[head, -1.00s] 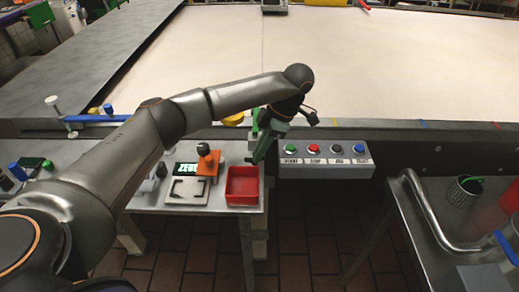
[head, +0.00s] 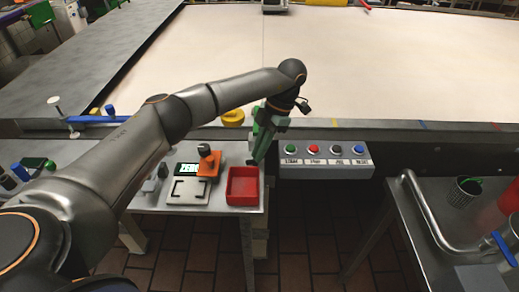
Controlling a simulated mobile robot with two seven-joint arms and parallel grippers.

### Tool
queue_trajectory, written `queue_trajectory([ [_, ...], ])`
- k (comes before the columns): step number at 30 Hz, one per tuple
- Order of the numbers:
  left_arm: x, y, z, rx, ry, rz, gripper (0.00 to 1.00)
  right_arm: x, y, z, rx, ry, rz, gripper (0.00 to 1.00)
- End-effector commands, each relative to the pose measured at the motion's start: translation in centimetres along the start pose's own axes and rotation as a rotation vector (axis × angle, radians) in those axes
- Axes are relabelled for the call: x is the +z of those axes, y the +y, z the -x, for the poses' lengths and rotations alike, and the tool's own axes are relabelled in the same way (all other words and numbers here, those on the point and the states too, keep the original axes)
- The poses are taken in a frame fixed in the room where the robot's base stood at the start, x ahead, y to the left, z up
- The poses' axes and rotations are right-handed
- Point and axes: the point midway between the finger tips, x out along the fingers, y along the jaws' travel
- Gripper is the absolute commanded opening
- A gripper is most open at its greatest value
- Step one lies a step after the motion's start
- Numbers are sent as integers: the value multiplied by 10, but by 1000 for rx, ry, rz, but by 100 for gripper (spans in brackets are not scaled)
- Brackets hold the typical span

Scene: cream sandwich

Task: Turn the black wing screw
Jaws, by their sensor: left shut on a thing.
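My left gripper (head: 254,158) reaches down from the upper right to the table's back right part, just behind the red tray (head: 243,199). Its fingers are shut, and the black wing screw they close on is hidden by the jaws and too small to make out. Green parts (head: 262,132) show around the wrist and fingers. My right gripper is not in view.
An orange block with a black knob (head: 208,160) and a scale (head: 188,190) stand left of the tray. A button panel (head: 325,160) is right of the gripper. A yellow round thing (head: 233,116) is behind. A metal pipe (head: 430,210) stands at right.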

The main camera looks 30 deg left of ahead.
Motion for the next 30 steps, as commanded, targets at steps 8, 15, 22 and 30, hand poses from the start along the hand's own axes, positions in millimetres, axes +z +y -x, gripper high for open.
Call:
queue_trajectory([
  [8, 0, 0, 0, 1, -1, 0, 22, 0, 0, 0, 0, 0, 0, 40],
  [15, 0, 0, 0, 1, 0, -1, 40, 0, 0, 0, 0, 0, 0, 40],
  [22, 0, 0, 3, 1, -1, -2, 40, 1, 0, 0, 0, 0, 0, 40],
  [30, 0, 0, 52, 4, -5, 0, 40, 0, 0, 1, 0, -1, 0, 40],
])
